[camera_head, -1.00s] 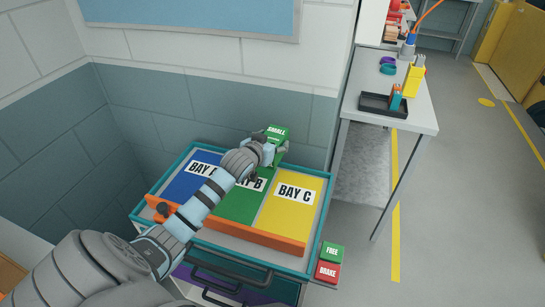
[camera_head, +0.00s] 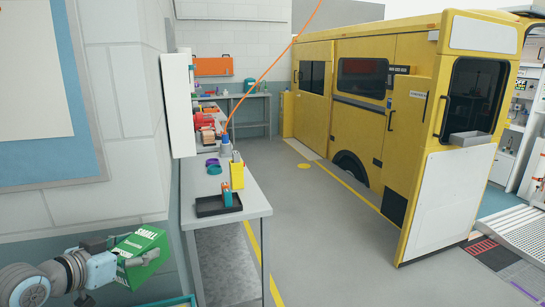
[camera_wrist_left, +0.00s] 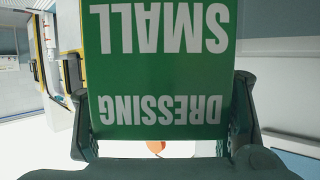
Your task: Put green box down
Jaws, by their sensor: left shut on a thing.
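The green box (camera_head: 143,255), with white lettering reading SMALL, is at the lower left of the head view. My left gripper (camera_head: 118,262) is shut on it and holds it up, tilted, in front of the wall. In the left wrist view the green box (camera_wrist_left: 158,70) fills the middle, its words SMALL and DRESSING upside down, between the two fingers of my left gripper (camera_wrist_left: 160,120). Only a teal edge of the cart tray (camera_head: 165,303) shows at the bottom of the head view; its bays are out of view. My right gripper is not in view.
A grey table (camera_head: 250,205) stands right of the box, bearing a black tray (camera_head: 207,207), a yellow holder (camera_head: 237,176) and teal and purple rings. A yellow vehicle (camera_head: 400,110) with a ramp stands at the right. The floor between is clear.

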